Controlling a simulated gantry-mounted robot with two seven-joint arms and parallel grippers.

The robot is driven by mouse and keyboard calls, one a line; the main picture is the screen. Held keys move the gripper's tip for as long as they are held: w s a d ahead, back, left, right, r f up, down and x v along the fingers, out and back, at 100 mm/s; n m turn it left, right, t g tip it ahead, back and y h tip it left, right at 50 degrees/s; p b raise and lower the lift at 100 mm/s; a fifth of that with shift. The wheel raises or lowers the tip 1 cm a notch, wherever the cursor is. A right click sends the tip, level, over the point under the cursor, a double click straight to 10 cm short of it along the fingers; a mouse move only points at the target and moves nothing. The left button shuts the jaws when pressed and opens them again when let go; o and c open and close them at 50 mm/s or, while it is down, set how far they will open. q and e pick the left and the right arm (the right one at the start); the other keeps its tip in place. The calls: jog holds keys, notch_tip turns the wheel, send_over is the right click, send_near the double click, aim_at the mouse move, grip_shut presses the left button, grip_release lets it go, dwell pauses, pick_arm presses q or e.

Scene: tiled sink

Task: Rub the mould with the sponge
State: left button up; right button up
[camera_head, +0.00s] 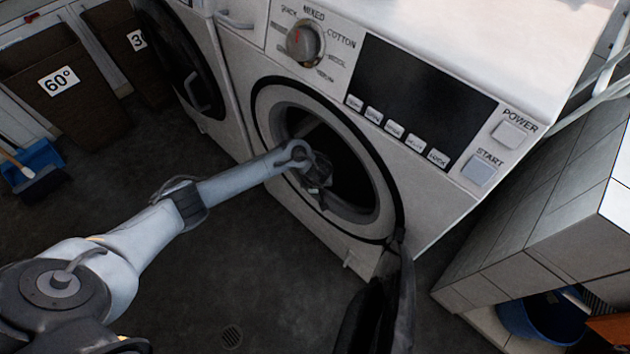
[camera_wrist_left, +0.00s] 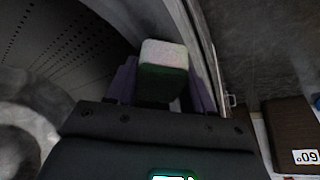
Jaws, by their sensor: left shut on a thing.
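My left gripper (camera_head: 316,180) is at the open round mouth of the washing machine (camera_head: 440,60), by the grey seal ring (camera_head: 372,220). In the left wrist view its two fingers (camera_wrist_left: 162,88) are shut on the sponge (camera_wrist_left: 163,55), which has a pale face and a dark green side. The sponge is close to the light rim of the opening (camera_wrist_left: 205,50), with the perforated drum (camera_wrist_left: 50,45) to its left. I cannot tell whether it touches the rim. I cannot make out the mould in either view. My right gripper is not in view.
The machine's dark door (camera_head: 385,300) hangs open below right of the mouth. A second machine (camera_head: 195,60) stands to the left. Brown baskets (camera_head: 90,100) and a blue dustpan (camera_head: 40,158) are at far left. A tiled block (camera_head: 545,220) with a blue tub (camera_head: 540,320) under it stands right.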

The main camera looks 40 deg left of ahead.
pick_arm(q)
jog(key=shift+f, duration=0.55)
jog(key=shift+d, duration=0.1)
